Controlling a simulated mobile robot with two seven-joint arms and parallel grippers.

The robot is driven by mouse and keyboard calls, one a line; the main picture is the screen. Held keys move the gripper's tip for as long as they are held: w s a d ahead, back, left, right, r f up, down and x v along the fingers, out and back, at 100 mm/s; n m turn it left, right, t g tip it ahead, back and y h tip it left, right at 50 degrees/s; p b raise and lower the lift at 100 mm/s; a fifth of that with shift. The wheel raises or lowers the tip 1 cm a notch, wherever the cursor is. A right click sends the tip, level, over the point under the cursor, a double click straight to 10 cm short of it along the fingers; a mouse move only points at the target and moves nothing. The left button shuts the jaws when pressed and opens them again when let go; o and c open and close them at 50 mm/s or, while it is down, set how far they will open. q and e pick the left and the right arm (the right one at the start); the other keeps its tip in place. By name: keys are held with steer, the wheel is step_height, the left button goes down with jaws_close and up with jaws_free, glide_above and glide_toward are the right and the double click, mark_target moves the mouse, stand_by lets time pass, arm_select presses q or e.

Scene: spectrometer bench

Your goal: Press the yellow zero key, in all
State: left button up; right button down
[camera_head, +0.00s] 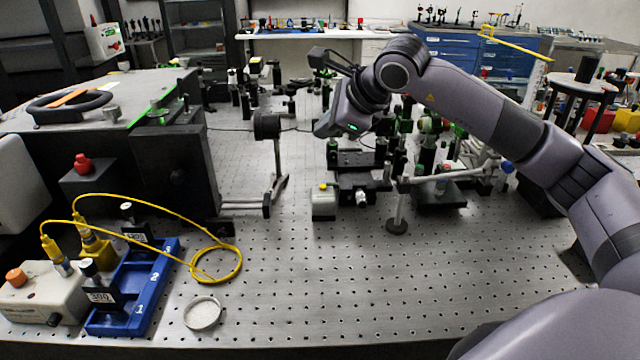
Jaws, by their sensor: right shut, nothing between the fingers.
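My right gripper (328,132) comes in from the right and is shut and empty. In the picture it shows above the yellow key, with a visible gap between them. Its fingertips are small and hard to make out against the dark optics behind. My left gripper is not in view.
Dark optical mounts (362,180) crowd the bench right of the grey box, with a post on a round base (397,226). A blue numbered rack (165,262), yellow cable (238,262) and round dish (202,314) lie at left. The front middle of the bench (320,290) is clear.

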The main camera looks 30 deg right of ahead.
steer(key=shift+f, duration=0.1)
steer(key=b, duration=0.6)
glide_above(323, 187)
steer(key=f, duration=0.7)
steer(key=shift+s+f, duration=0.25)
steer(key=shift+s, duration=0.05)
steer(key=shift+f, duration=0.55)
steer(key=shift+f+b, duration=0.1)
steer(key=shift+b, duration=0.25)
stand_by(0.4)
steer(key=shift+d+f+b, duration=0.1)
steer(key=shift+f+b, duration=0.25)
steer(key=shift+b, duration=0.05)
